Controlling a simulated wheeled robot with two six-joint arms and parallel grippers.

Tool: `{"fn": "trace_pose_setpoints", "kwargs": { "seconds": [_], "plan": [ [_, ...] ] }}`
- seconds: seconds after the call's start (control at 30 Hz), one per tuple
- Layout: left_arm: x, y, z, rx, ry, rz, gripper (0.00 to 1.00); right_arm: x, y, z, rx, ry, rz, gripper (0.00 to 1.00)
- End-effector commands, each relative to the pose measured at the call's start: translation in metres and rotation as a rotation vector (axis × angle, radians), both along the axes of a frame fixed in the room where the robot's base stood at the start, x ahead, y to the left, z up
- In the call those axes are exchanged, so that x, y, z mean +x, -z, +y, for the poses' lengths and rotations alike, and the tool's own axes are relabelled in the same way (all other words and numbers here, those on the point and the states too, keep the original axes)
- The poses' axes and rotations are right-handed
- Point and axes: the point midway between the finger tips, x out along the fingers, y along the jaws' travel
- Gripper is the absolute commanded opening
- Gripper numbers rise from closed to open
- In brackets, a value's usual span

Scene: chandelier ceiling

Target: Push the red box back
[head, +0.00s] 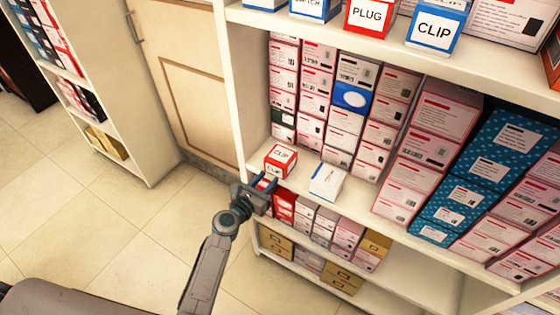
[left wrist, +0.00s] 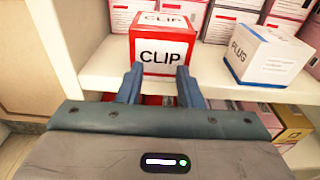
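The red box (head: 281,160) is labelled CLIP and sits on the middle shelf near its front edge, at the left. It also shows in the left wrist view (left wrist: 163,46), straight ahead between the fingertips. My left gripper (head: 266,183) is at the shelf's front edge, just in front of the red box. In the left wrist view its two fingers (left wrist: 158,82) are apart, with nothing seen between them but the box's front face beyond. I cannot tell whether the fingertips touch the box. My right gripper is not in view.
A white box labelled PLUG (left wrist: 268,55) stands right of the red box; it also shows in the head view (head: 327,181). Stacked boxes (head: 343,124) stand behind, with some shelf (left wrist: 112,60) between. The shelf's left side panel (head: 240,90) is close. Boxes fill the shelf below.

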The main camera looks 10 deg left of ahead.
Motion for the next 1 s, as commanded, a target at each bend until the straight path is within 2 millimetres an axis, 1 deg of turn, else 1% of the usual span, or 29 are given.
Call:
{"fn": "trace_pose_setpoints", "kwargs": {
  "seconds": [1.0],
  "plan": [
    [0.042, 0.0, -0.015, 0.0, 0.0, 0.0, 0.33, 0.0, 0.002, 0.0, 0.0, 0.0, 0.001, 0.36]
  ]
}}
